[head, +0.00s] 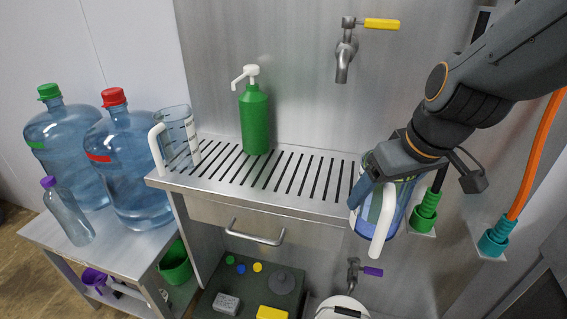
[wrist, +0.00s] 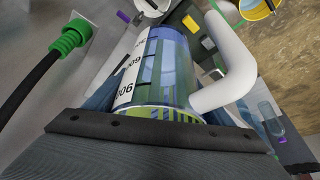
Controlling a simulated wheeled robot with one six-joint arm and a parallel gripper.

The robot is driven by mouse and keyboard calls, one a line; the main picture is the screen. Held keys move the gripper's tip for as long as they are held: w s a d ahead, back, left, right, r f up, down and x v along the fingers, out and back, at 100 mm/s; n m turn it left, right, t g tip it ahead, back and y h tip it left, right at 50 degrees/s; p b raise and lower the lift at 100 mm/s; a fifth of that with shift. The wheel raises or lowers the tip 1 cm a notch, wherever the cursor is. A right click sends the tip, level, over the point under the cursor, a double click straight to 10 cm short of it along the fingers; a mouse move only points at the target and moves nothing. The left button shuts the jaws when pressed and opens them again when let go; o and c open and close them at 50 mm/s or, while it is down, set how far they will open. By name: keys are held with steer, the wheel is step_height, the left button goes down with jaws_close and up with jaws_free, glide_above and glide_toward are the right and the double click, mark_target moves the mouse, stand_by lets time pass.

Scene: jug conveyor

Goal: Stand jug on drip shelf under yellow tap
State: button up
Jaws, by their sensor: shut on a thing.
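My gripper (head: 384,172) is shut on a clear blue-tinted jug (head: 400,205) with a white handle, at the right end of the drip shelf (head: 245,199). In the wrist view the held jug (wrist: 165,62) shows measuring marks, and its white handle points right. The jug hangs by the shelf's right edge, with its lower part below the shelf top. The yellow tap (head: 345,52), a steel spout with a yellow lever, is on the back wall above the shelf, left of my gripper. The slotted shelf area below the tap is clear.
Another clear jug (head: 181,140) with a white handle stands at the shelf's left end. A green pump bottle (head: 254,120) stands at the back of the shelf. Green (head: 425,212) and teal (head: 494,241) plugs are to the right. A purple-handled tap (head: 354,272) is below.

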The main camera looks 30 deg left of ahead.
steer(key=shift+w+a+r, duration=0.15)
steer(key=shift+w+a, duration=0.15)
steer(key=shift+a, duration=0.3)
steer(key=w+a+p, duration=0.2)
steer(key=w+a, duration=0.1)
steer(key=a, duration=0.1)
steer(key=w+a+p, duration=0.2)
steer(key=w+a, duration=0.1)
steer(key=a, duration=0.2)
steer(key=w+a+f+p, duration=0.1)
steer(key=w+a, duration=0.3)
steer(key=a, duration=0.1)
steer(key=shift+w+p, duration=0.1)
steer(key=shift+p, duration=0.3)
steer(key=shift+f, duration=0.3)
steer(key=shift+f, duration=0.15)
steer(key=o, duration=1.1)
steer(key=shift+o, duration=0.2)
